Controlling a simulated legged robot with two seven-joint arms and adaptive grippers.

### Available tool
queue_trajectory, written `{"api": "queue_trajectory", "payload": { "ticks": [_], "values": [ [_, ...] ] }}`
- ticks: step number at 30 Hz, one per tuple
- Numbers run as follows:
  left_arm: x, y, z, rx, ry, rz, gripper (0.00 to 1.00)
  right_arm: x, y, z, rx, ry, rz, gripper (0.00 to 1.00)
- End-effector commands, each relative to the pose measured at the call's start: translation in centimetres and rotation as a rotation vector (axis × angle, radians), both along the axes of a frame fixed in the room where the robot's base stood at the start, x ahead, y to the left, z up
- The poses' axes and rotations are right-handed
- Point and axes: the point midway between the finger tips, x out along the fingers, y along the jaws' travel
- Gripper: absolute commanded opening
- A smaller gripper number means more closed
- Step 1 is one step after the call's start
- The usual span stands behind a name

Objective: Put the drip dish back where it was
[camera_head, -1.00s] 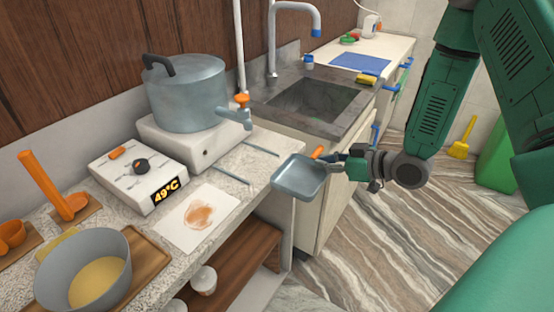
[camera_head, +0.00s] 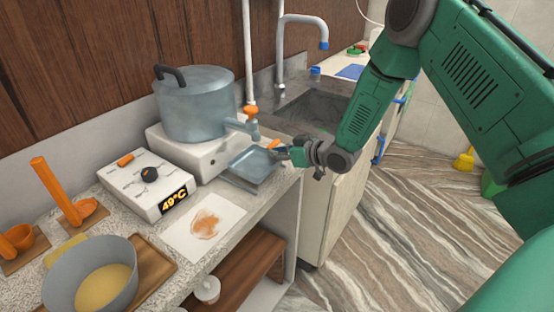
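The drip dish (camera_head: 252,168) is a square blue-grey metal tray with an orange handle tab (camera_head: 273,144) at its right side. It is at the counter's edge, below and just right of the pot's tap (camera_head: 246,122); I cannot tell whether it touches the surface. My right gripper (camera_head: 288,151) is at the dish's handle side and appears shut on it. Two thin rails seen earlier on the counter are now mostly hidden by the dish. My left gripper is not in view.
A large lidded pot (camera_head: 195,105) stands on a white base (camera_head: 215,157). A controller (camera_head: 148,184) reading 49°C, a stained white sheet (camera_head: 203,222) and a grey pan (camera_head: 92,275) occupy the counter (camera_head: 160,228). The sink (camera_head: 312,110) lies behind my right gripper.

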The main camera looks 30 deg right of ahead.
Motion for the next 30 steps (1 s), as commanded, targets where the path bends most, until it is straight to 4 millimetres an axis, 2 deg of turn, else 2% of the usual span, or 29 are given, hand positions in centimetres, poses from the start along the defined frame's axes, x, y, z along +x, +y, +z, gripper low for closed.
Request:
{"api": "queue_trajectory", "payload": {
  "ticks": [1, 4, 12, 14, 15, 25, 30],
  "values": [
    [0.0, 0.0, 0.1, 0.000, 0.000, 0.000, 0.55, -0.1, -0.1, -1.0, 0.001, 0.005, -0.001, 0.00],
    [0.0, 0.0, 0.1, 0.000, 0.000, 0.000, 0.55, -0.1, -0.1, -2.3, -0.001, 0.004, -0.001, 0.00],
    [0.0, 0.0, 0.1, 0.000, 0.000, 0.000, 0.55, -0.1, -0.1, -2.6, -0.001, 0.001, -0.001, 0.00],
    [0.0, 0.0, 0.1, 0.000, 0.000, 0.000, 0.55, -0.2, -0.1, -2.6, -0.002, 0.002, -0.001, 0.24],
    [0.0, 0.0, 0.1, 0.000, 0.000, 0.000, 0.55, -0.2, 0.0, -2.6, -0.002, 0.002, -0.001, 0.26],
    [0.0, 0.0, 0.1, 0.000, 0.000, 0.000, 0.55, -0.4, -0.2, -2.5, -0.001, 0.003, -0.001, 0.26],
    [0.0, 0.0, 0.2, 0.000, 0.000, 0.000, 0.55, -2.3, -1.0, -1.6, 0.001, 0.004, -0.002, 0.26]
  ]
}}
